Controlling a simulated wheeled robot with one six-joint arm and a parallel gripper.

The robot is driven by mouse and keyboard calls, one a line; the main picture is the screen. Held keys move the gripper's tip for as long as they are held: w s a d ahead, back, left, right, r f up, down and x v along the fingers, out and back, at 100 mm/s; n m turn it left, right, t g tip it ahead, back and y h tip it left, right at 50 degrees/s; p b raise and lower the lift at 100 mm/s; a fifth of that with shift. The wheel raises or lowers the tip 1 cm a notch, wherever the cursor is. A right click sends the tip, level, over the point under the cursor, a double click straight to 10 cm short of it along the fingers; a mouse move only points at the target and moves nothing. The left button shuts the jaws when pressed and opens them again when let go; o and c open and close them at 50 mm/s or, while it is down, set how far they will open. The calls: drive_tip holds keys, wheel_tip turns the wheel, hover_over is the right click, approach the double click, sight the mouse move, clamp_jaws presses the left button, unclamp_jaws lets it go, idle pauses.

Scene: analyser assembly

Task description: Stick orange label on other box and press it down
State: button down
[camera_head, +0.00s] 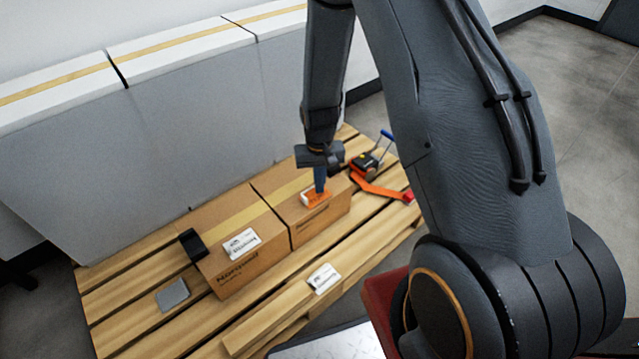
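Two brown cardboard boxes stand side by side on a wooden pallet. The left box (245,272) carries a white printed label (242,243) on top. On top of the right box (325,222) is an orange label (316,196) with a white edge showing. My gripper (320,184) points down right over the orange label, with a blue part between it and the label. It seems to touch the label, but I cannot tell if it presses or holds it. The fingertips are too small and partly hidden to judge.
The pallet (122,272) bears a black block (193,244), a grey flat piece (173,294) and a white card (323,278). An orange tool (383,192) and a black device (366,160) lie right of the boxes. Tall grey-white boxes (190,125) stand behind.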

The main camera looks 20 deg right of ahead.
drive_tip(key=shift+f, duration=0.45)
idle(0.5)
idle(0.3)
drive_tip(key=shift+r+p, duration=2.15)
drive_tip(key=shift+r, duration=0.9)
